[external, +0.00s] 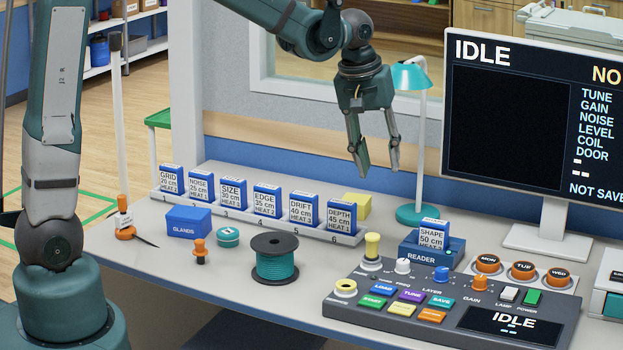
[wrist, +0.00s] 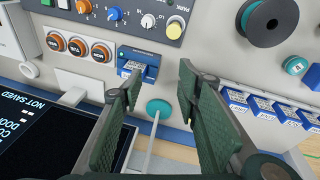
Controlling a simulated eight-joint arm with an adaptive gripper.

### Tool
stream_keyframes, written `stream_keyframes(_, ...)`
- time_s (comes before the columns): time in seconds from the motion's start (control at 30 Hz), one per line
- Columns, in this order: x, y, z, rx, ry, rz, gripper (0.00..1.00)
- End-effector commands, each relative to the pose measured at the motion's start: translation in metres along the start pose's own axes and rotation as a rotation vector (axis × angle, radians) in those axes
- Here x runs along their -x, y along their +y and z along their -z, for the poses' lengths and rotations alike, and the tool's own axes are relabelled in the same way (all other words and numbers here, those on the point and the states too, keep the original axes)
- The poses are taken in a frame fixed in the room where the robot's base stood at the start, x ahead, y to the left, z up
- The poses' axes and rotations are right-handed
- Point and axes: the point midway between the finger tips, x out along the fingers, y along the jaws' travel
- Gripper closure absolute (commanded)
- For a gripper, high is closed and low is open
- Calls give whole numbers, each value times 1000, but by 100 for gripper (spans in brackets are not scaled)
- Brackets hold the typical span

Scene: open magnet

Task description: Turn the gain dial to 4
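The gain dial (external: 481,283) is a small orange knob at the right of the dial row on the dark grey console (external: 400,316), beside the label GAIN. It also shows in the wrist view, at the top edge (wrist: 83,6). Its pointer and scale are too small to read. My gripper (external: 380,165) hangs in the air above the back of the desk, fingers pointing down, well apart from the console. In the wrist view its two fingers (wrist: 158,85) are spread with nothing between them.
Blue knob (external: 441,274) and white knob (external: 402,266) sit left of the gain dial, with coloured buttons in front. The reader (external: 424,254) holding a SHAPE card, a teal lamp (external: 412,76) and a monitor (external: 520,110) reading IDLE stand behind. A spool (external: 275,258) stands left.

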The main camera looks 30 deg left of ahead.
Motion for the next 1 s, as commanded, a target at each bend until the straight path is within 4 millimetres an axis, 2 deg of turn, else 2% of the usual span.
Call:
stream_keyframes(0.1,-12,27,-3,8,-20,8,67)
stream_keyframes(0.47,-55,101,-21,44,-75,43,67)
stream_keyframes(1.0,-129,199,-75,93,-142,111,67)
